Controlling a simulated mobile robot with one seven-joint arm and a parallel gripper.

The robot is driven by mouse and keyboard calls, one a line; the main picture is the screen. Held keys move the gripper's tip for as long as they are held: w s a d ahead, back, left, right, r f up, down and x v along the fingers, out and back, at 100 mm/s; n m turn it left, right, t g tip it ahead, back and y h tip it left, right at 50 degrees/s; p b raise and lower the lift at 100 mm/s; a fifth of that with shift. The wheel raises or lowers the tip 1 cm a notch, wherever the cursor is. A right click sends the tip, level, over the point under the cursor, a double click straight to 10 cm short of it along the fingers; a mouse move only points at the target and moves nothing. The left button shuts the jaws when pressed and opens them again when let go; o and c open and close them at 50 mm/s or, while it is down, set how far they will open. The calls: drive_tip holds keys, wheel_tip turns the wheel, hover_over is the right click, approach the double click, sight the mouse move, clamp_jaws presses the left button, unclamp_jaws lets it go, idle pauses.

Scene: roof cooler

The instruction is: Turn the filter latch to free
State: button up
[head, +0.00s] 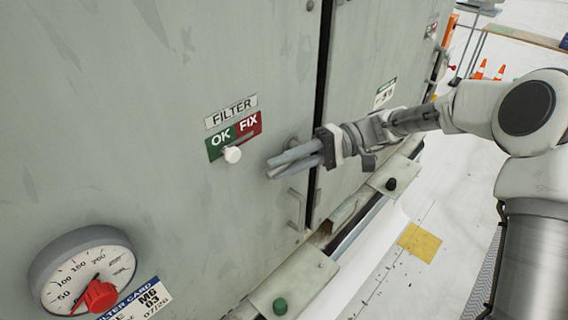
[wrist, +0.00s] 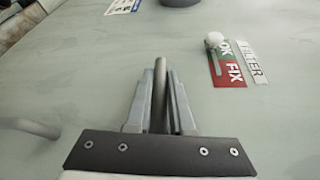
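A grey bar (wrist: 160,82), which looks like the latch lever, lies lengthwise between the two fingers of my gripper (wrist: 162,85) in the wrist view. In the head view my gripper (head: 270,167) is at the panel beside the door seam, fingers pointing left. A round grey boss (head: 291,143) shows just behind the fingers. The fingers flank the bar closely; I cannot tell whether both touch it. The FILTER sign (head: 231,112) has a green OK and a red FIX field. Its white knob (head: 232,154) is on the OK side, and shows in the wrist view (wrist: 214,38).
A gauge with a red pointer (head: 97,296) is at the lower left. A D-shaped handle (head: 296,209) stands out below my gripper and shows left in the wrist view (wrist: 30,127).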

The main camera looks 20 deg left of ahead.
drive_tip(key=o, duration=0.4)
drive_tip(key=b+v, duration=0.2)
drive_tip(key=v, duration=1.5)
drive_tip(key=shift+d+b, duration=0.2)
drive_tip(key=shift+b, duration=0.2)
drive_tip(key=shift+w, duration=0.1)
drive_tip(key=s+d+r+m+t+h, duration=0.2)
drive_tip(key=s+m+t+h, duration=0.25)
drive_tip(key=s+t, duration=0.3)
drive_tip(key=s+d+f+m+t+h, duration=0.2)
drive_tip(key=s+d+t+h, duration=0.4)
drive_tip(key=s+d+t, duration=0.4)
drive_tip(key=s+d+m, duration=0.1)
drive_tip(key=s+d, duration=0.5)
drive_tip(key=d, duration=0.4)
drive_tip(key=shift+t, duration=0.35)
